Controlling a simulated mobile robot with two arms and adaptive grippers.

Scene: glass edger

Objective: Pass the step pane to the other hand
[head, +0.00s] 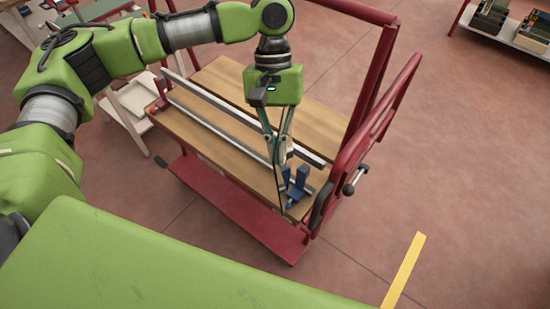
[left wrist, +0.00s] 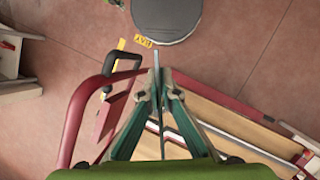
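My left gripper (head: 279,158) points down over the right end of a red cart with a wooden top. In the left wrist view its two green fingers (left wrist: 160,78) come together on a thin grey upright strip, which looks like the step pane (left wrist: 157,60) seen edge-on. The pane passes between the fingertips and sticks out beyond them. In the head view the pane is hard to make out; a thin dark line runs down beside the fingers. A blue holder (head: 298,186) stands on the cart just below the fingers. My right gripper is not in view.
The cart's wooden top (head: 215,78) carries long metal rails (head: 225,122). A red tubular frame (head: 372,120) with a black handle rises at the cart's right. A yellow floor strip (head: 404,268) lies front right. A dark round disc (left wrist: 166,18) shows ahead. Floor on the right is clear.

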